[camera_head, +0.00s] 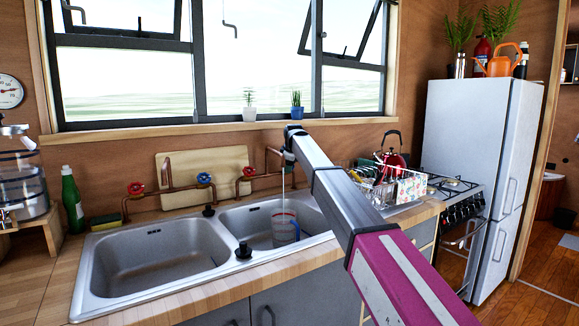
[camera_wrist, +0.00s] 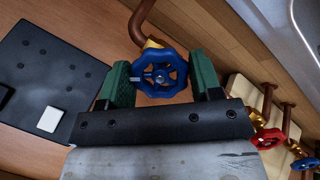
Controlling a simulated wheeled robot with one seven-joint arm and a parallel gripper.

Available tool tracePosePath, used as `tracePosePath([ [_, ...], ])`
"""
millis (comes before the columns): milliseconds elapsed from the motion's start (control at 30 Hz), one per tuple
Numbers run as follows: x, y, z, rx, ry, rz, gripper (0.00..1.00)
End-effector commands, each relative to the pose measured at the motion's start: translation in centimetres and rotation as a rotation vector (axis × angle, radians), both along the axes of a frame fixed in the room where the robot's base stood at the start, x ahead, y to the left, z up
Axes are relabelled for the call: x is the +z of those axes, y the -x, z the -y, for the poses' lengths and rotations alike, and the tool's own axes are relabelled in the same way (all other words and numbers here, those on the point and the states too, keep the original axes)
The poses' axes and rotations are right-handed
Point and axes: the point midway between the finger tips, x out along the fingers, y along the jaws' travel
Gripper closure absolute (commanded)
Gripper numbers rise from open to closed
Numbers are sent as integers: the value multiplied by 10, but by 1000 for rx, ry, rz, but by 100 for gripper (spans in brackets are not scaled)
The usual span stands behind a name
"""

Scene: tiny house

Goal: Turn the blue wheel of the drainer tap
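In the wrist view a blue wheel (camera_wrist: 158,72) on a brass and copper pipe (camera_wrist: 140,22) sits between the two green fingers of my gripper (camera_wrist: 160,82). The fingers are open, one on each side of the wheel. The left finger looks close to the rim and a narrow gap shows at the right; I cannot tell whether either touches. In the head view my arm reaches over the right basin, its end (camera_head: 288,153) near the copper pipes. This wheel cannot be made out clearly there.
A red wheel (camera_wrist: 268,138) and another blue wheel (camera_wrist: 306,163) are at the right in the wrist view. A measuring jug (camera_head: 285,228) stands in the right basin (camera_head: 245,222). A dish rack (camera_head: 375,190) and a red kettle (camera_head: 392,165) are right of my arm.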

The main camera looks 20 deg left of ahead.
Motion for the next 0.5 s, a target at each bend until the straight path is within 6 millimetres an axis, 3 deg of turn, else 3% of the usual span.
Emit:
tracePosePath([
  [33, 0, 0, 0, 0, -1, -1, 28],
  [67, 0, 0, 0, 0, -1, -1, 18],
  [100, 0, 0, 0, -1, 0, 0, 16],
  [500, 9, 5, 2, -1, -1, 1, 16],
])
